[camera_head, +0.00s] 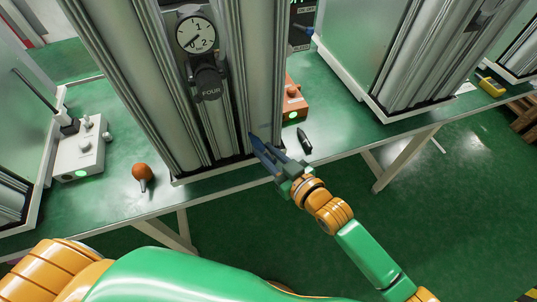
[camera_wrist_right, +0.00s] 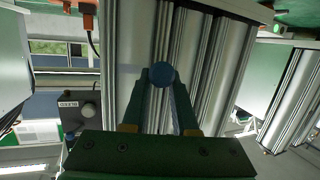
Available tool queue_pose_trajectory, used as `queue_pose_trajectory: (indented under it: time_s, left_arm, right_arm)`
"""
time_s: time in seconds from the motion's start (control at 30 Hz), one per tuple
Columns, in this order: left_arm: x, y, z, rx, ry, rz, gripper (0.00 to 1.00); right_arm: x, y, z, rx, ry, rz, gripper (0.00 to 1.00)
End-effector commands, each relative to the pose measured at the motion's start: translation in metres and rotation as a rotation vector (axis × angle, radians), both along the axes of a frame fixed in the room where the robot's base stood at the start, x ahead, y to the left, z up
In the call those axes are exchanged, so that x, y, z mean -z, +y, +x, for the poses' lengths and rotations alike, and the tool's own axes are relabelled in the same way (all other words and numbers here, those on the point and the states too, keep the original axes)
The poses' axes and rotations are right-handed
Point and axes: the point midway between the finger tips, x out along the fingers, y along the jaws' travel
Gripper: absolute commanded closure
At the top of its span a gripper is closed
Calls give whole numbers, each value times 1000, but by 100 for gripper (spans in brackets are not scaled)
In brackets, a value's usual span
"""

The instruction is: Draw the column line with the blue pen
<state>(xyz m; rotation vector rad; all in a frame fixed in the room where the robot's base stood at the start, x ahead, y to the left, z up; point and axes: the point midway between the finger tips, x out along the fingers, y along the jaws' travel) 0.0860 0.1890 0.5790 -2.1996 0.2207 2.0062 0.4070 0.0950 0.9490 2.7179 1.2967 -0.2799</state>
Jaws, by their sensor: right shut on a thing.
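The blue pen (camera_wrist_right: 162,73) shows in the right wrist view as a round blue end between the two fingertips. My right gripper (camera_head: 268,153) is shut on it, in front of the lower right part of the column. The tall grey metal column (camera_head: 228,130) stands upright on the green table, with a dial and a plate reading FOUR. In the head view the pen's dark blue body is partly hidden by the fingers. I cannot tell whether its tip touches the column. No line is visible on the column. My left gripper is not in view.
A dark marker-like object (camera_head: 304,140) lies on the table right of the gripper. An orange box (camera_head: 293,102) stands behind it. An orange bulb (camera_head: 142,172) and a white device (camera_head: 80,150) are at left. Another column (camera_head: 420,55) stands at right.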

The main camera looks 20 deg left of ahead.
Motion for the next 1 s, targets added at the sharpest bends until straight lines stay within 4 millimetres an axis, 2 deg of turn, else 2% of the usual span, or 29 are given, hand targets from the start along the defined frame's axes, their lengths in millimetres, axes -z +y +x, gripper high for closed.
queue_pose_trajectory:
  time_s: [0.4,0.7,0.87,1.0]
  left_arm:
    - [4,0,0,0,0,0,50]
    - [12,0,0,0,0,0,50]
    - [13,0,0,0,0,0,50]
    - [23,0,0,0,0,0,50]
  right_arm:
    - [0,2,6,0,0,-1,100]
    - [1,-27,24,0,-2,-2,100]
    - [1,-32,27,0,0,-1,100]
    - [3,-46,37,1,-3,-3,100]
